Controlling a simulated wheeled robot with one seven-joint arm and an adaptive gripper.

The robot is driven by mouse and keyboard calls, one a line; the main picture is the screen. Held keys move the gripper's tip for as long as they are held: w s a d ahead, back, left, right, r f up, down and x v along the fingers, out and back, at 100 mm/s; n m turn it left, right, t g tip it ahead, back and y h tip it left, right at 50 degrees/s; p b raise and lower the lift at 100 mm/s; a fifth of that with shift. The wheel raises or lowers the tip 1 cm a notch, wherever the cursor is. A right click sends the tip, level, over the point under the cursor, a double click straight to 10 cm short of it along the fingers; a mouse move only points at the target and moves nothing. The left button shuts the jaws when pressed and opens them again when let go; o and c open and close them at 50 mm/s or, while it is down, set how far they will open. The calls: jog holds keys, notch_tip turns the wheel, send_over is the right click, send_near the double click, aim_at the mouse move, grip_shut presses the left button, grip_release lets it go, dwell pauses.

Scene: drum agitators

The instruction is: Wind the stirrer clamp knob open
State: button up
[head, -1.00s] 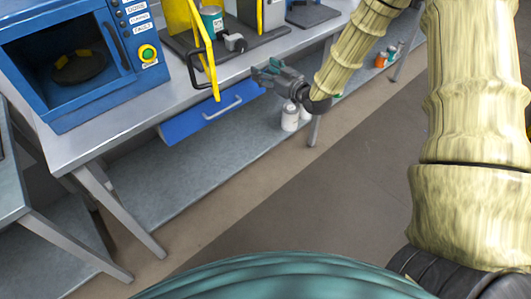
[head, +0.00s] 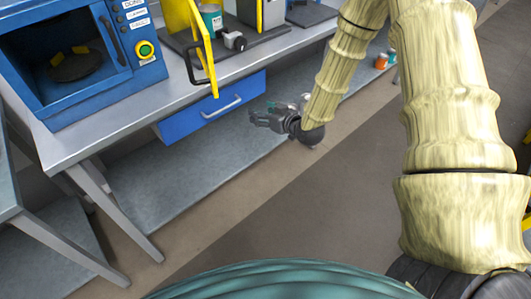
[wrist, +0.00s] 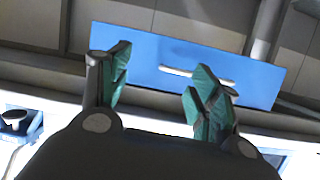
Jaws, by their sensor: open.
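A dark knob with a grey face (head: 235,40) sits low on the yellow-framed stirrer (head: 203,45), beside a teal can (head: 211,20). It appears to be the clamp knob, but its details are too small to tell. My gripper (head: 258,117) is open and empty, in front of and below the bench edge, well apart from the knob. In the wrist view my gripper's green-padded fingers (wrist: 160,78) stand apart with the blue drawer behind them. I cannot make out the clamp knob in the wrist view.
A blue drawer (head: 212,107) with a pale handle hangs under the grey bench top (head: 130,110). A blue cabinet with a dark opening (head: 75,60) stands at left on the bench. The lower shelf (head: 190,180) and floor (head: 330,200) have free room.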

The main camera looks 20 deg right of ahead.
jog(key=s+a+f+g+b, duration=0.1)
jog(key=s+f, duration=0.2)
jog(key=f, duration=0.3)
jog(key=s+a+f+m+g+h+b, duration=0.1)
jog(key=s+f+g, duration=0.1)
jog(key=s+f, duration=0.2)
jog(key=shift+s+a+f+b, duration=0.15)
jog(key=shift+s+f+b, duration=0.15)
jog(key=shift+f, duration=0.6)
jog(key=t+y+p, duration=0.3)
jog(key=t+p, duration=0.3)
jog(key=p, duration=0.7)
send_near(243, 45)
jog(key=p+x, duration=0.3)
jog(key=x, duration=0.6)
jog(key=shift+a, duration=0.1)
